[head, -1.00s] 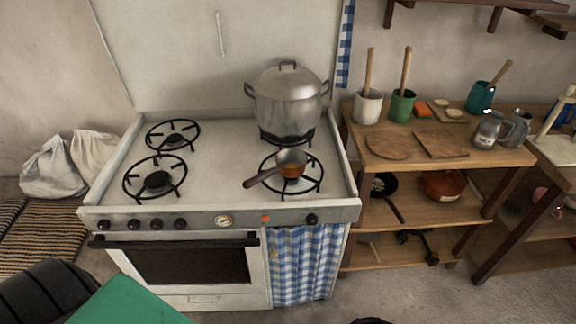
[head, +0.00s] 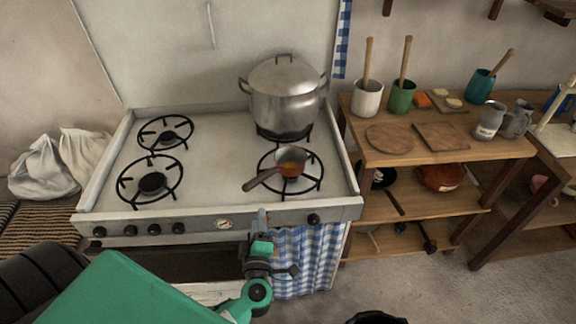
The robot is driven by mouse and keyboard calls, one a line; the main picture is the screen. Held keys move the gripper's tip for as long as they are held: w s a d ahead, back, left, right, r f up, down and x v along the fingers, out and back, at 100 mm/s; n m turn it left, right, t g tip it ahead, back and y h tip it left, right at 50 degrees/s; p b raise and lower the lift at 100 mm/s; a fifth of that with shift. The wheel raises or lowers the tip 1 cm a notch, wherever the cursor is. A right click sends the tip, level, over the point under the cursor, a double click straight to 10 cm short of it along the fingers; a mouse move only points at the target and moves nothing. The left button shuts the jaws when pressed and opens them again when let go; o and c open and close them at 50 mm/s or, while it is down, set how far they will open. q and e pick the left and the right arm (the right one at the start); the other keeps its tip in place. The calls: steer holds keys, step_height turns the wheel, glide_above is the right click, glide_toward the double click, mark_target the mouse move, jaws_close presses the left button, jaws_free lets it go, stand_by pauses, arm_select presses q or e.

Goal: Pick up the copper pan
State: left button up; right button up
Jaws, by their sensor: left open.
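The copper pan (head: 291,161) is a small pan with a dark handle. It sits on the front right burner (head: 312,183) of the white stove, its handle pointing to the lower left. My left gripper (head: 262,222) is in front of the stove's front panel, below and in front of the pan, apart from it. It is open and holds nothing that I can see. The green arm behind it covers part of the oven door. My right gripper is not in view.
A large lidded metal pot (head: 284,97) stands on the burner behind the pan. The left burners (head: 151,183) are empty. A wooden shelf (head: 455,150) with cups, boards and jugs stands to the right. A blue checked curtain (head: 308,262) hangs below the stove front.

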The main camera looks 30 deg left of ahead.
mark_target(253, 180)
arm_select(q)
steer(key=w+a+r, duration=0.1)
steer(key=w, duration=0.1)
steer(key=w+a+r+n+p, duration=0.1)
steer(key=w+a, duration=0.1)
steer(key=w+a+r+n+g+y, duration=0.1)
steer(key=w+a, duration=0.1)
steer(key=shift+p, duration=0.4)
steer(key=shift+w+a, duration=0.25)
steer(key=shift+w, duration=0.15)
steer(key=p+x, duration=0.1)
steer(key=x, duration=0.3)
steer(key=shift+w+r+p, duration=0.15)
steer(key=shift+w+p, duration=0.05)
steer(key=shift+p, duration=0.1)
steer(key=shift+w+a, duration=0.2)
steer(key=shift+w, duration=0.1)
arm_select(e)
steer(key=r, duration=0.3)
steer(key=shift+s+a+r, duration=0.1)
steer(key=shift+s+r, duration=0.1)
arm_select(q)
jaws_close()
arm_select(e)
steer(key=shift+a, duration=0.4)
